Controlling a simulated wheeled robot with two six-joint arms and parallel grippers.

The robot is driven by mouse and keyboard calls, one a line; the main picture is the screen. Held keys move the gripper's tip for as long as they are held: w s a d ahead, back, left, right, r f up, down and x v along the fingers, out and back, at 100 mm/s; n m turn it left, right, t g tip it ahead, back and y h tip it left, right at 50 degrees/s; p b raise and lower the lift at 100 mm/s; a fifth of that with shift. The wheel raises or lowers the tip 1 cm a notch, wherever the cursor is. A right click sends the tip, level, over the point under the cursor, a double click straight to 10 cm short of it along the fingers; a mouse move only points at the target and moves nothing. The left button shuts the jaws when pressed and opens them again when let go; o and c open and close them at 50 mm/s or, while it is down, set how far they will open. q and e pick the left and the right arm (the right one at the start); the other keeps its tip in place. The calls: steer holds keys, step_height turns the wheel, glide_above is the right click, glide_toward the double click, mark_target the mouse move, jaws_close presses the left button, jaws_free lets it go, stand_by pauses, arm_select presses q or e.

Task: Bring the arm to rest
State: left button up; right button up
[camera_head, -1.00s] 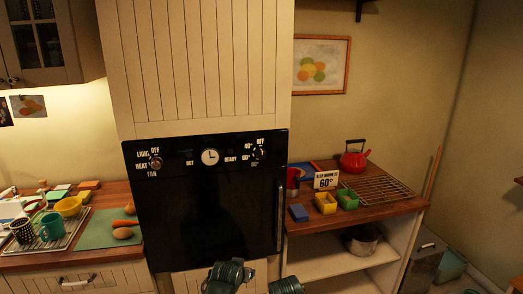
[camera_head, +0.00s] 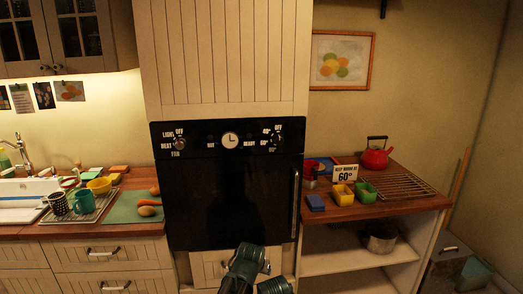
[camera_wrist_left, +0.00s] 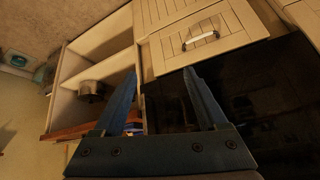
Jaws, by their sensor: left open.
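My left gripper (camera_wrist_left: 160,75) shows in the left wrist view with its two dark fingers spread apart and nothing between them. The black oven front (camera_wrist_left: 240,105) lies beyond the fingers, to the right. A cream drawer front (camera_wrist_left: 195,38) is beyond them at the top. In the head view, dark green parts of my arm (camera_head: 245,266) show at the bottom edge, in front of the area below the oven (camera_head: 230,195). The fingers cannot be made out there. My right gripper is in neither view.
A wooden counter (camera_head: 400,210) at right holds a red kettle (camera_head: 376,157), a wire rack (camera_head: 395,184), small coloured boxes and a sign (camera_head: 345,173). A pot (camera_head: 379,237) stands on the shelf below. Mugs, a cutting board (camera_head: 135,207) and a sink (camera_head: 25,195) are at left.

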arm_select(q)
steer(key=s+a+f+b, duration=0.1)
steer(key=s, duration=0.7)
steer(key=shift+f+g, duration=0.3)
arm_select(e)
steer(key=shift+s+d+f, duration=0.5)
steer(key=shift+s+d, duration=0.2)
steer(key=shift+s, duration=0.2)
arm_select(q)
steer(key=shift+s, duration=0.1)
